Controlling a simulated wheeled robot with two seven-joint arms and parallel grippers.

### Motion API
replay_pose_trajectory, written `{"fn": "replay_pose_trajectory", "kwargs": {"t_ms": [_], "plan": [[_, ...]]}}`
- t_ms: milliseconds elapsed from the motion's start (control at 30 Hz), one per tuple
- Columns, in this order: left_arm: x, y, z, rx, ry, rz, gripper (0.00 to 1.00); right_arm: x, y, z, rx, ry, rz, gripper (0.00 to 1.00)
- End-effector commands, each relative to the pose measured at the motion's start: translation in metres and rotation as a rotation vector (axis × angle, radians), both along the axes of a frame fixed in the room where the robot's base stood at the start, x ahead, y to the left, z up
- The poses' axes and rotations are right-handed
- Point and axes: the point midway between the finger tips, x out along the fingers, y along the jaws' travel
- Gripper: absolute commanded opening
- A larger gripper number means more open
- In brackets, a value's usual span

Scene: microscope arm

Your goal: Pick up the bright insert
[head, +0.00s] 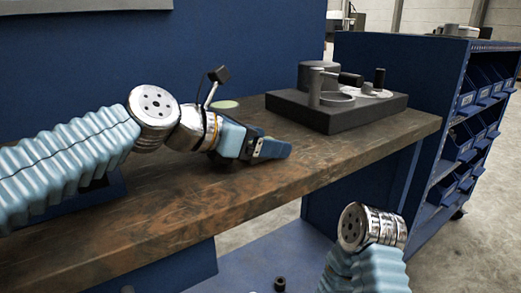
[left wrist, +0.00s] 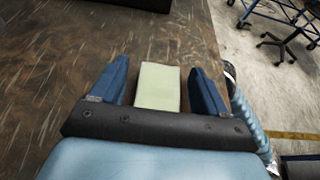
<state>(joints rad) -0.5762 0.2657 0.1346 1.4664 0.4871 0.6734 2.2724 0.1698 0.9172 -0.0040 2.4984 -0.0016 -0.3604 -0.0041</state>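The bright insert is a pale yellow-green block (left wrist: 158,87) on the brown worktop in the left wrist view. It lies between the two blue fingers of my left gripper (left wrist: 160,85), with a narrow gap on each side, so the gripper is open around it. In the head view my left gripper (head: 268,149) is low over the worktop near its front edge, and the block is hidden there. My right gripper is out of sight; only part of that arm shows at the lower right.
A dark base (head: 340,115) carrying grey cylinders and rings stands at the back right of the worktop (head: 200,205). A pale round disc (head: 225,104) lies behind my left wrist. A blue bin shelf (head: 435,180) stands to the right. The worktop's front edge is close.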

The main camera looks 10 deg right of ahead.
Motion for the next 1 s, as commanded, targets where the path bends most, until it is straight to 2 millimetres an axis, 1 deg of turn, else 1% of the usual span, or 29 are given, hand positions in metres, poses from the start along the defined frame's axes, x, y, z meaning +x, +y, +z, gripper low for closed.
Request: {"fn": "replay_pose_trajectory", "kwargs": {"t_ms": [33,67,300,467,767,867,967,1000], "plan": [[0.0,0.0,0.0,0.0,0.0,0.0,0.67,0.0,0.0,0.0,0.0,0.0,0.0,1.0],[0.0,0.0,0.0,0.0,0.0,0.0,0.62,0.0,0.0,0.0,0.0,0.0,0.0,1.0],[0.0,0.0,0.0,0.0,0.0,0.0,0.26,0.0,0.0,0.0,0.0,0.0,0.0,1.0],[0.0,0.0,0.0,0.0,0.0,0.0,0.01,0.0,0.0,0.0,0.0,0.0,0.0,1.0],[0.0,0.0,0.003,-0.002,-0.002,0.001,0.0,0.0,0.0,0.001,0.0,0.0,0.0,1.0],[0.0,0.0,0.009,-0.003,-0.003,0.0,0.0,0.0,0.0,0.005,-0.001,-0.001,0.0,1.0],[0.0,0.0,0.02,-0.003,-0.004,0.0,0.0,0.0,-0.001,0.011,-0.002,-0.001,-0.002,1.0],[0.0,0.0,0.027,-0.004,-0.005,0.0,0.0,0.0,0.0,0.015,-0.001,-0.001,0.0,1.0]]}}
